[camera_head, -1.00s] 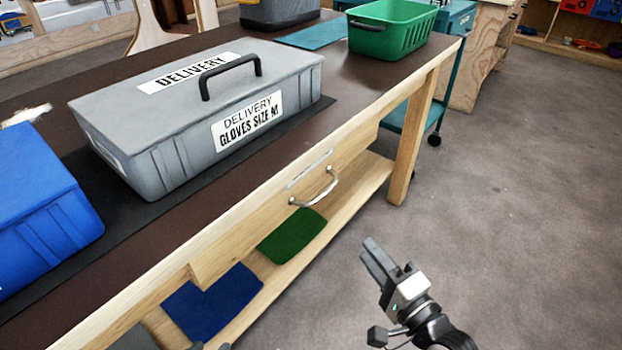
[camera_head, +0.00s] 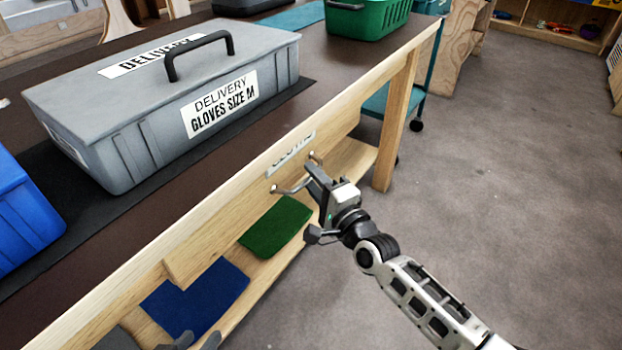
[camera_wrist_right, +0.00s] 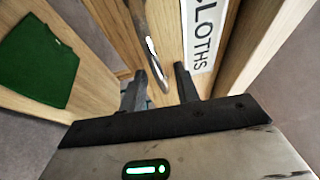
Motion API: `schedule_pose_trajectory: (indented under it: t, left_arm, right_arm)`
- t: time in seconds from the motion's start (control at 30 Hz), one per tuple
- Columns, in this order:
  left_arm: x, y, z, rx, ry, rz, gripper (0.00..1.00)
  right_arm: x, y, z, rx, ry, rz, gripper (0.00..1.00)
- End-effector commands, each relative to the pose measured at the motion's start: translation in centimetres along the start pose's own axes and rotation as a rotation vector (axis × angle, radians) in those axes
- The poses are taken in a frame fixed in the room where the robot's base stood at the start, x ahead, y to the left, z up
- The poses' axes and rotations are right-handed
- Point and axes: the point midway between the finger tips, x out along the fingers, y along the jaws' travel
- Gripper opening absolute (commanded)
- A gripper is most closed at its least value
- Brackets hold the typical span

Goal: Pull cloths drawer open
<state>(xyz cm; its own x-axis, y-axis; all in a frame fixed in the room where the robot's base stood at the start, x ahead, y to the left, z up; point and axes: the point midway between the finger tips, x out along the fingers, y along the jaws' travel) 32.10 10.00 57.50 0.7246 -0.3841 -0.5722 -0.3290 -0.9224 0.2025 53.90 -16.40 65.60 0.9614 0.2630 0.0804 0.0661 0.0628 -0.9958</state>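The cloths drawer (camera_head: 235,205) is closed in the wooden bench front, under the tabletop. A label reading CLOTHS sits above its metal bar handle (camera_head: 290,188); the label (camera_wrist_right: 203,35) and handle (camera_wrist_right: 147,45) also show in the right wrist view. My right gripper (camera_head: 313,180) is at the handle. In the right wrist view its two fingers (camera_wrist_right: 160,90) are apart, with the handle's bar between them. Contact cannot be told. My left gripper (camera_head: 197,341) shows only as two separated dark tips at the bottom edge, below the bench's front, away from the handle.
A grey delivery case (camera_head: 150,120) and a blue box (camera_head: 25,220) stand on the bench, with a green basket (camera_head: 370,18) at the far end. Green (camera_head: 277,227) and blue (camera_head: 197,298) cloths lie on the lower shelf. The floor (camera_head: 500,200) right of the bench is clear.

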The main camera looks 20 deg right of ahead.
Motion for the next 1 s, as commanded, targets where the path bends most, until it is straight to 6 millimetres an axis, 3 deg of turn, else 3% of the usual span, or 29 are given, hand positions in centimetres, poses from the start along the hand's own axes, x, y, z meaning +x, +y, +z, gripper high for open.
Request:
schedule_pose_trajectory:
  t: [0.13, 0.43, 0.53, 0.57, 0.83, 1.0]
  left_arm:
    - [0.0, 0.1, -0.2, 0.001, 0.011, 0.002, 0.36]
    - [-0.1, 0.3, 0.0, 0.001, 0.009, 0.007, 0.36]
    - [-0.1, 0.3, 0.1, 0.001, 0.007, 0.007, 0.36]
    - [-0.1, 0.3, 0.1, 0.001, 0.006, 0.007, 0.36]
    - [-0.2, 0.3, 0.1, 0.001, 0.005, 0.007, 0.36]
    - [-0.4, 0.3, 0.0, 0.002, -0.004, 0.006, 0.36]
  right_arm:
    - [1.0, 0.0, 0.1, 0.001, -0.001, 0.0, 0.31]
    - [1.1, 0.0, 0.1, 0.0, -0.001, 0.001, 0.31]
    - [1.1, 0.0, 0.1, 0.0, -0.001, 0.001, 0.04]
    - [1.1, 0.0, 0.0, 0.0, -0.001, 0.001, 0.0]
    - [0.8, 0.0, -0.1, 0.0, -0.001, 0.001, 0.0]
    - [-0.7, -0.2, -0.7, 0.0, -0.001, 0.003, 0.0]
